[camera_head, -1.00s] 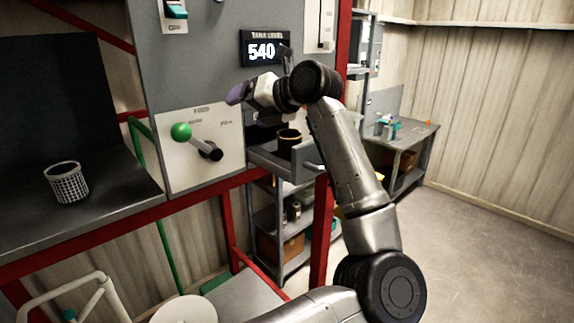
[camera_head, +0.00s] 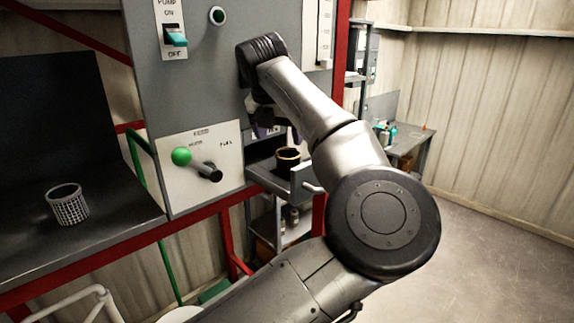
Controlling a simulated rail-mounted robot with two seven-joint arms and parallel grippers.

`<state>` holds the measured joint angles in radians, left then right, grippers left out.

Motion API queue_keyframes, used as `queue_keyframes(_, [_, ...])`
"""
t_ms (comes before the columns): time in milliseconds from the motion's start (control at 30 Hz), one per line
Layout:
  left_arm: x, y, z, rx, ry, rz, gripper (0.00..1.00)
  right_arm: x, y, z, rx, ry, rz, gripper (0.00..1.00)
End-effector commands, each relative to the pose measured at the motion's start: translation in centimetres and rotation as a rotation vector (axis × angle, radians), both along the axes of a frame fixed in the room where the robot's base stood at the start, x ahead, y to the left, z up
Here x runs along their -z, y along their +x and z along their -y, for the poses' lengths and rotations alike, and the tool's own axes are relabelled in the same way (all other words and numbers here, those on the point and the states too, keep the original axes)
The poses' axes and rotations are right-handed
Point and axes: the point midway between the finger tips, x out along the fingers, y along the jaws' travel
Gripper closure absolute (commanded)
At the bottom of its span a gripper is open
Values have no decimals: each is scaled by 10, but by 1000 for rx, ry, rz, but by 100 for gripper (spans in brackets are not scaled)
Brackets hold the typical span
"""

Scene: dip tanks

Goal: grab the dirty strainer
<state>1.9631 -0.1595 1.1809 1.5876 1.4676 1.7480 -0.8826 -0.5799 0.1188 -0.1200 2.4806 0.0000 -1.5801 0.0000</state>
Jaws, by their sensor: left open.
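A dark cylindrical strainer with a tan rim (camera_head: 287,161) stands upright in an open drawer (camera_head: 305,186) of the grey machine; its dark look fits the dirty strainer, though its mesh is too small to make out. My left gripper (camera_head: 268,128) is open above and to the left of it, pointing down, close to the machine's front and apart from the strainer. My forearm partly hides the gripper. A pale mesh strainer (camera_head: 68,205) stands on the dark bench (camera_head: 110,215) at the left. My right gripper is out of view.
A lever with a green knob (camera_head: 181,156) sticks out from a white plate left of the drawer. A pump switch (camera_head: 175,36) is above. A work table (camera_head: 410,143) stands at the back right; the floor there is clear.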

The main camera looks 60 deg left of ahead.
Motion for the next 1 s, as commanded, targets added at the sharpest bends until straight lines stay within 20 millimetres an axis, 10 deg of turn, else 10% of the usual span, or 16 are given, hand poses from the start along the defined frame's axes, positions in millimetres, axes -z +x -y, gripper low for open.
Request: queue_keyframes(1000, [82, 32, -16, -5, 1, -2, 17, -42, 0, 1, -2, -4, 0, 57])
